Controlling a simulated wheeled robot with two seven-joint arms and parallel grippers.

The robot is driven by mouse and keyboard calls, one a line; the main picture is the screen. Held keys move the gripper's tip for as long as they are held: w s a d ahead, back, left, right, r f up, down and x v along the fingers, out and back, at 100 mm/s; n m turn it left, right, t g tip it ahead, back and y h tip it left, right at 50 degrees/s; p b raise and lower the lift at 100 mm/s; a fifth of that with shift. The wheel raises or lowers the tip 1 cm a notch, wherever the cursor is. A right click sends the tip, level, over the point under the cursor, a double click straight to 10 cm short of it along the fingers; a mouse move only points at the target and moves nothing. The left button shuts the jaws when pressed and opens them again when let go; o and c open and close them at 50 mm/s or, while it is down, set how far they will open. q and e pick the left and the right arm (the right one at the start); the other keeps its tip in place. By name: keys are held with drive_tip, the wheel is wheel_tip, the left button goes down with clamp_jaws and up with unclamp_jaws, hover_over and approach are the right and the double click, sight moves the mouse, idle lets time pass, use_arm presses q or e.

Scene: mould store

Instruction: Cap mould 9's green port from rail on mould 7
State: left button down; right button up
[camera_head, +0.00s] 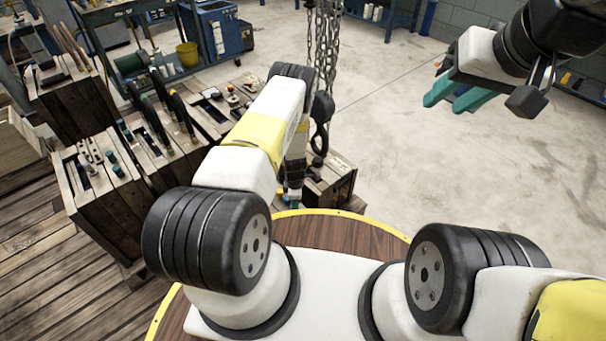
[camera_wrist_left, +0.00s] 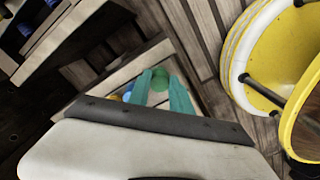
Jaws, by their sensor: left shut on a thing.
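My left gripper (camera_head: 294,199) reaches down beside a wooden mould block (camera_head: 326,186) just beyond my base. In the left wrist view its teal fingers (camera_wrist_left: 162,88) are shut on a green cap (camera_wrist_left: 160,77), over a pale block top. A blue piece (camera_wrist_left: 128,96) and a yellowish piece lie just left of the fingers, partly hidden by the gripper body. I cannot tell whether the green cap touches the block. My right gripper (camera_head: 456,97) hangs at the upper right, its teal fingers apart and empty. No mould numbers are readable.
Several wooden mould blocks (camera_head: 104,190) with fittings stand at the left. Chains with a hook (camera_head: 321,110) hang close to my left forearm. The concrete floor at the right is clear.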

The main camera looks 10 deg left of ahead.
use_arm(q)
drive_tip(key=c, duration=1.1)
unclamp_jaws()
